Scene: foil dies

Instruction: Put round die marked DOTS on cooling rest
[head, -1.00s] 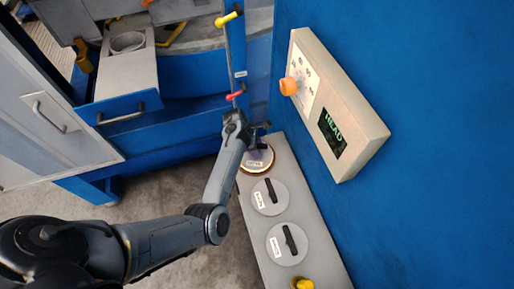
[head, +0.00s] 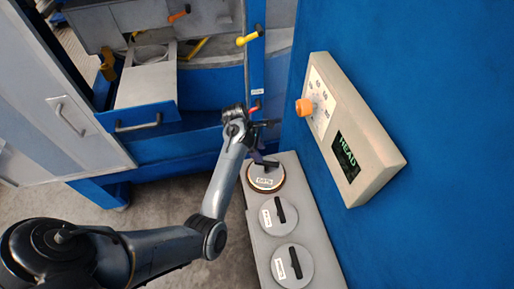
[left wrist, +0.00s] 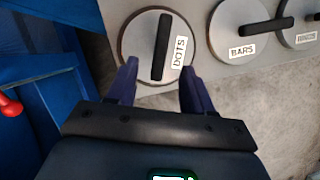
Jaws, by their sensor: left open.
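The round die marked DOTS (head: 267,182) sits at the far end of a grey bench, a metal disc with a black bar handle. In the left wrist view the DOTS die (left wrist: 138,48) lies just ahead of the fingertips, its label readable and its handle (left wrist: 161,45) standing between the finger lines. My left gripper (head: 260,155) is open and empty at the far edge of this die; its two blue fingers (left wrist: 160,78) show apart in the wrist view. A round ring (head: 151,53) sits on a pulled-out drawer; I cannot tell whether it is the cooling rest. My right gripper is not in view.
The BARS die (head: 270,222) and another disc die (head: 284,272) follow along the grey bench (head: 322,248). A beige control box (head: 378,165) with an orange knob (head: 304,107) is on the blue wall. Yellow (head: 249,39) and red (head: 254,106) handles are near the arm.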

